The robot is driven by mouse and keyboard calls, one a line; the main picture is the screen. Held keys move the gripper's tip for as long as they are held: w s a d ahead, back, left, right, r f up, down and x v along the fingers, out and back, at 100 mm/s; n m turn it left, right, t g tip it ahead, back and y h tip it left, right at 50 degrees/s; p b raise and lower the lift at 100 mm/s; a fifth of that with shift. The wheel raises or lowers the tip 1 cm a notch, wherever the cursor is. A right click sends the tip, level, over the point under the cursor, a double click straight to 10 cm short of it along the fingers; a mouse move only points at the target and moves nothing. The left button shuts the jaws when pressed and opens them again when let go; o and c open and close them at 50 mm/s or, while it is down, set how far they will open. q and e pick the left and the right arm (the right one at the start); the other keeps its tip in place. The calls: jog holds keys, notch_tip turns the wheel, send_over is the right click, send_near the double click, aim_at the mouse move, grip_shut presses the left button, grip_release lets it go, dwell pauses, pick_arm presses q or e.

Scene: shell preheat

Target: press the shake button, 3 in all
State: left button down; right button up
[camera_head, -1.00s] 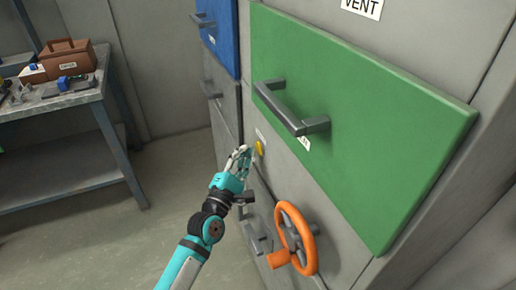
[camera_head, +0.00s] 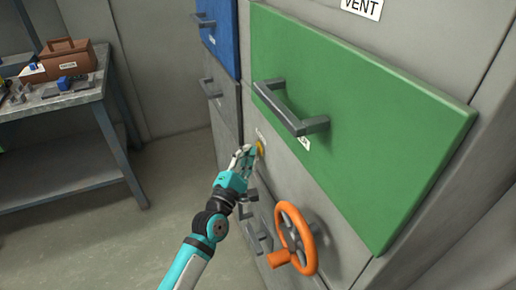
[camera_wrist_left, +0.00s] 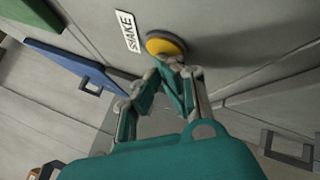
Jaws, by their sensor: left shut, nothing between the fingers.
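The shake button is a round yellow button (camera_head: 260,148) on the grey cabinet front, below the green panel. It also shows in the left wrist view as a yellow dome in a dark ring (camera_wrist_left: 166,43), beside a white SHAKE label (camera_wrist_left: 127,31). My left gripper (camera_head: 247,150) is shut and empty, its fingertips right at the button. In the left wrist view the fingertips (camera_wrist_left: 172,63) overlap the button's lower edge; I cannot tell whether they touch it or press it. My right gripper is not in view.
A green panel with a grey handle (camera_head: 290,108) sticks out above the button. An orange handwheel (camera_head: 296,238) stands out below it. A blue panel (camera_head: 215,30) is at the upper left. A workbench (camera_head: 60,104) with a brown toolbox (camera_head: 67,60) stands at the left.

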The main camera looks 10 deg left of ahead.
pick_arm(q)
jog(key=shift+w+d, duration=0.1)
dwell(0.3)
jog(key=shift+s+a, duration=0.5)
jog(key=shift+a, duration=0.15)
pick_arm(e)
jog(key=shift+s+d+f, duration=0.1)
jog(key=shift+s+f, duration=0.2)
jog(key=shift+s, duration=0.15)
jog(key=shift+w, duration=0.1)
pick_arm(q)
jog(key=s+a, duration=0.2)
jog(key=a, duration=0.2)
jog(key=shift+s+a, duration=0.1)
jog(key=shift+s, duration=0.3)
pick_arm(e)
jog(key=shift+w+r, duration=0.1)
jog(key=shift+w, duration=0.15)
